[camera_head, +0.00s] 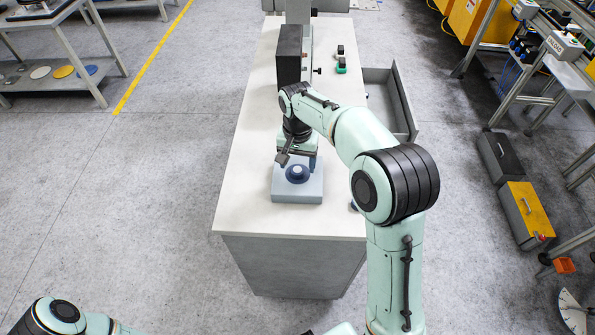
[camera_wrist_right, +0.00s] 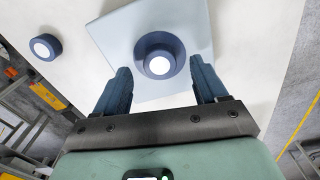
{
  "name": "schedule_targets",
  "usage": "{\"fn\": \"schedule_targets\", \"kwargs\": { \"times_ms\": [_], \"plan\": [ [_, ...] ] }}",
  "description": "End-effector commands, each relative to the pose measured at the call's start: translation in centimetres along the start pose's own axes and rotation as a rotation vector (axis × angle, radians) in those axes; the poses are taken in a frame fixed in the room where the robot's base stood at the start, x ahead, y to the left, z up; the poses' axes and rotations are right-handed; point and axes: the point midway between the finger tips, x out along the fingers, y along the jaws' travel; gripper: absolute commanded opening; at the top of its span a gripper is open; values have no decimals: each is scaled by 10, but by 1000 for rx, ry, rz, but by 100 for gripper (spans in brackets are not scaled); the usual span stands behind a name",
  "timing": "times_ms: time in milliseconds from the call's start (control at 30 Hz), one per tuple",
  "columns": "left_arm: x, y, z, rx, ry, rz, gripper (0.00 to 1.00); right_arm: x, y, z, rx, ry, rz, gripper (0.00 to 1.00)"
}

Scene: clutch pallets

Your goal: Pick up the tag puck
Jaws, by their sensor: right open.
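A dark blue round puck with a white top (camera_head: 297,173) sits on a light grey-blue square block (camera_head: 283,195) near the front of the bench. In the right wrist view this puck (camera_wrist_right: 160,66) stands on a wider blue round base on the block (camera_wrist_right: 105,33). My right gripper (camera_head: 298,159) is open and empty, above the back part of the block. In the wrist view its two blue fingers lie to either side of the puck, apart from it. A second blue puck with a white top (camera_wrist_right: 45,46) lies on the bench. My left gripper is out of view.
The pale bench top (camera_head: 250,150) is clear left of the block. A dark upright box (camera_head: 289,55) and small green and black parts (camera_head: 341,66) stand farther back. An open grey drawer (camera_head: 390,105) juts from the bench's right side.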

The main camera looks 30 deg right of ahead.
Motion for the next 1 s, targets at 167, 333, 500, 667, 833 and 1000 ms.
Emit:
{"fn": "schedule_targets", "kwargs": {
  "times_ms": [167, 333, 500, 667, 833, 1000],
  "plan": [
    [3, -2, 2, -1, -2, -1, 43, 20, 0, 0, 0, 0, 1, 72],
    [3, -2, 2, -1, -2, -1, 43, 21, 0, 0, 0, 1, -1, 72],
    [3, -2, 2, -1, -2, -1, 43, 20, 0, 0, 0, 1, -1, 43],
    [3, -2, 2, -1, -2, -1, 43, 20, 0, 0, 0, 1, -1, 12],
    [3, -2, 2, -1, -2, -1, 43, 20, 0, 0, 0, 1, -1, 7],
    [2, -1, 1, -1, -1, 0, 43, 15, 0, -1, 0, 3, -2, 7]
  ]
}}
